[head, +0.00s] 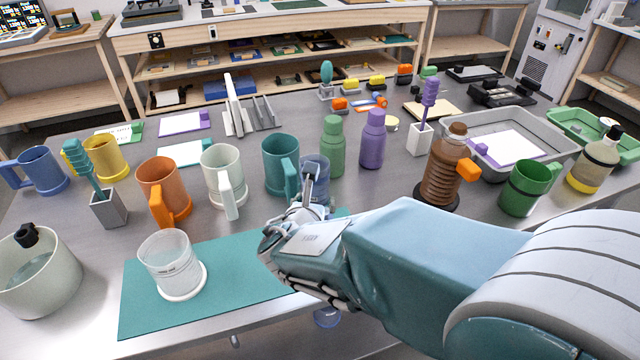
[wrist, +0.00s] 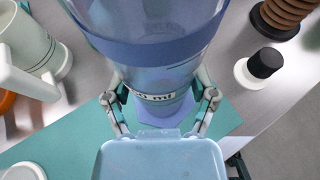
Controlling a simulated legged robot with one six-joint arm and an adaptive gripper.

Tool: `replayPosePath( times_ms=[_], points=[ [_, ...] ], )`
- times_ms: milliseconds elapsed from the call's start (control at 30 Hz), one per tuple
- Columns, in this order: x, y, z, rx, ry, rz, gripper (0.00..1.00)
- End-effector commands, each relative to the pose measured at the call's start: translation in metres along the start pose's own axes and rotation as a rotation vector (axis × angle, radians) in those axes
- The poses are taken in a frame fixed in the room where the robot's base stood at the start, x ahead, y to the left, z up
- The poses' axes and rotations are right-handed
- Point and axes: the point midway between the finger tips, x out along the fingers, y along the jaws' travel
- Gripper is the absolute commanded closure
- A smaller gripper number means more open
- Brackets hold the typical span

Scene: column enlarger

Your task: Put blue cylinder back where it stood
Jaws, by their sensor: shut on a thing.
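The blue cylinder (head: 317,168) is clear and blue-tinted, with its upper part showing behind my gripper (head: 306,192) in the head view. In the wrist view the cylinder (wrist: 150,60) stands between the two fingers of my gripper (wrist: 162,97), which is shut on it. Its wide rim is near the camera and its blue-violet foot appears against the teal mat (wrist: 245,112). I cannot tell whether the foot touches the mat. My arm hides the cylinder's lower part in the head view. A pale blue rounded piece shows below my gripper there; I cannot tell what it belongs to.
A clear beaker (head: 168,262) stands on the teal mat (head: 140,312). A brown bottle (head: 442,178) is to the right. The mat's middle is clear.

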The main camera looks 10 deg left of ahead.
Motion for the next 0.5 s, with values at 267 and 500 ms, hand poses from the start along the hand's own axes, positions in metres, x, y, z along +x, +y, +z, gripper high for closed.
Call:
replayPosePath(
  times_ms=[267, 500],
  points=[
    [-0.0008, -0.0041, 0.0016, 0.003, -0.002, 0.001, 0.87],
    [0.0016, -0.0012, -0.0056, -0.002, 0.002, 0.001, 0.87]
  ],
)
